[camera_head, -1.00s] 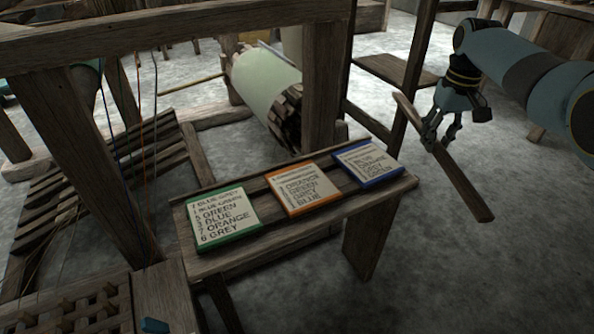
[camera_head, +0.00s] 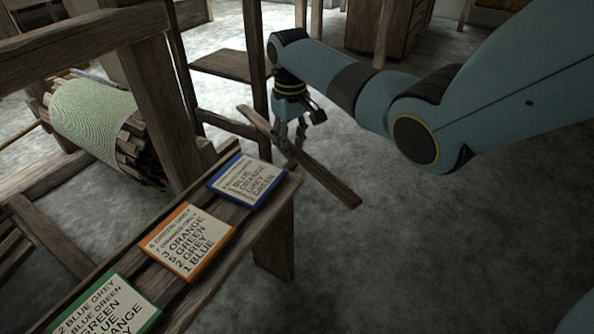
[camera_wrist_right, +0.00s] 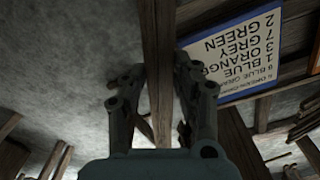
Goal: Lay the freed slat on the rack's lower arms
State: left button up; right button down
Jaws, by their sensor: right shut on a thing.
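The slat (camera_head: 318,172) is a long, thin brown wooden bar. In the head view it hangs in the air just right of the bench with the cards, tilted down toward the front right. My right gripper (camera_head: 290,146) is shut on it near its middle, coming from above. In the right wrist view the slat (camera_wrist_right: 158,60) runs up the picture between the two fingers of the right gripper (camera_wrist_right: 160,100). My left gripper is not in view. I cannot make out the rack or its lower arms for certain.
A wooden bench (camera_head: 285,200) carries a green-edged card (camera_head: 108,310), an orange-edged card (camera_head: 187,240) and a blue-edged card (camera_head: 247,181). Loom posts and a cloth roller (camera_head: 95,115) stand at the left. The grey floor (camera_head: 430,240) at the right is clear.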

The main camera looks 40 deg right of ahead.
aim_at(301, 157)
jog(key=s+f, duration=0.2)
jog(key=s, duration=0.2)
jog(key=shift+s+a+f, duration=0.15)
jog(key=shift+a+f, duration=0.15)
jog(key=shift+f, duration=0.1)
notch_tip(301, 157, down, 4)
jog(key=shift+f+b, duration=0.1)
jog(key=shift+b, duration=1.1)
jog(key=c, duration=1.4)
grip_release()
jog(key=shift+o, duration=0.7)
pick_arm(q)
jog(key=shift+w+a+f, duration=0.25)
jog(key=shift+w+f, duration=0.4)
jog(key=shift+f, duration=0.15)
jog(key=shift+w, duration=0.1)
